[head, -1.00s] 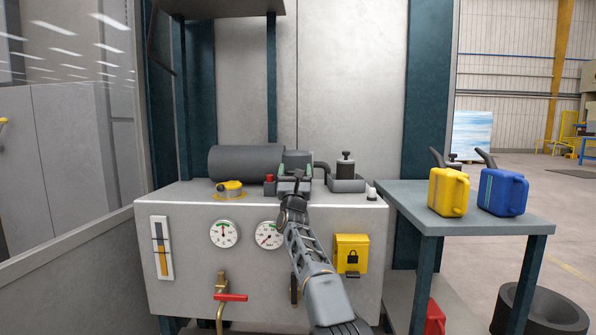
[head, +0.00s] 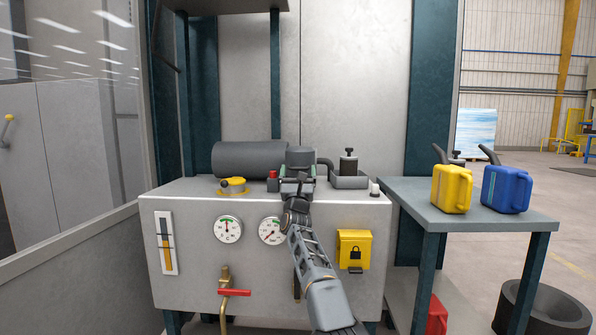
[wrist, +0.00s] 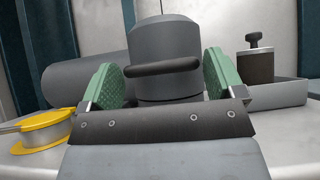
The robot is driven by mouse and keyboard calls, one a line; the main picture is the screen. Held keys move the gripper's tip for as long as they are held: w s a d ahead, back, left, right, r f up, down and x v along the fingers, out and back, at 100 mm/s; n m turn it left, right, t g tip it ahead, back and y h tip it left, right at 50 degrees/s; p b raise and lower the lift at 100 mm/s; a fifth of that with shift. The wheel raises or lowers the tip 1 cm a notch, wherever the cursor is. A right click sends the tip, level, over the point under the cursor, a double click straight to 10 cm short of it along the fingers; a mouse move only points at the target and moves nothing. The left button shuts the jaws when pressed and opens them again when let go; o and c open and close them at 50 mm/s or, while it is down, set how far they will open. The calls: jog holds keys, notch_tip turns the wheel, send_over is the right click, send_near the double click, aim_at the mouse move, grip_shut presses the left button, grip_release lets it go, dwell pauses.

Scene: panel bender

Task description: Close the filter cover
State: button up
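A dark grey round housing with a domed top (wrist: 167,40) and a horizontal bar handle (wrist: 162,67) on its front stands straight ahead in the wrist view. I take it to be the filter with its cover; whether the cover is open is not clear. In the head view the housing (head: 300,157) shows on the cabinet top behind my gripper (head: 297,180). In the wrist view my gripper (wrist: 160,80) is open, its green pads apart on either side of the bar. No contact with the bar is visible.
A yellow-ringed cap (head: 233,185) and a red button (head: 272,175) are left of the gripper. A tray (head: 350,181) with a dark canister (head: 348,164) is right. A side table (head: 460,217) holds yellow (head: 451,188) and blue (head: 505,189) cans. A grey cylinder (head: 247,160) lies behind.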

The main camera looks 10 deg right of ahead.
jog(key=shift+o, duration=0.8)
jog(key=shift+s+r, duration=0.2)
jog(key=shift+r, duration=0.15)
jog(key=shift+f, duration=0.1)
jog(key=shift+s+f+b, duration=0.4)
jog(key=shift+f+b, duration=0.05)
jog(key=shift+b, duration=0.8)
jog(key=b+v, duration=0.2)
jog(key=v, duration=1)
jog(key=shift+s, duration=0.2)
jog(key=shift+a+f, duration=0.15)
